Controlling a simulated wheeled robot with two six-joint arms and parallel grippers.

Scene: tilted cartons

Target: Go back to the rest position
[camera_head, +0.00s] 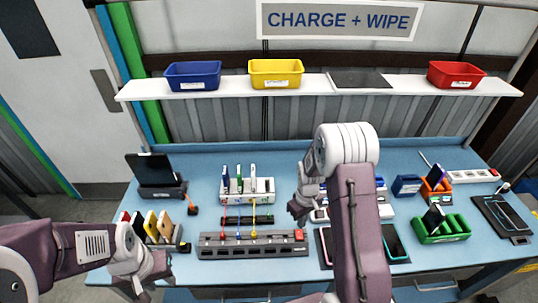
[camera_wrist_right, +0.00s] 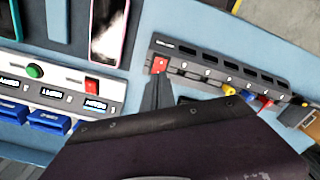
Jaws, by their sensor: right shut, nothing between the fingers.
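My right gripper (camera_head: 297,214) is shut and empty over the middle of the blue table (camera_head: 330,155). In the right wrist view its closed fingertips (camera_wrist_right: 158,88) point at the red switch (camera_wrist_right: 160,64) on the end of the grey power strip (camera_wrist_right: 215,70); whether they touch it I cannot tell. My left gripper (camera_head: 152,282) is low at the table's front left edge, in front of the card rack. Its fingers are small and turned away, so its opening is unclear.
A rack (camera_head: 165,232) of upright devices stands front left. A white charging hub (camera_head: 248,190) stands behind the strip (camera_head: 250,246). Phones (camera_head: 394,244), a green tray (camera_head: 440,230) and an orange holder (camera_head: 437,188) are at right. Bins line the shelf (camera_head: 215,90).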

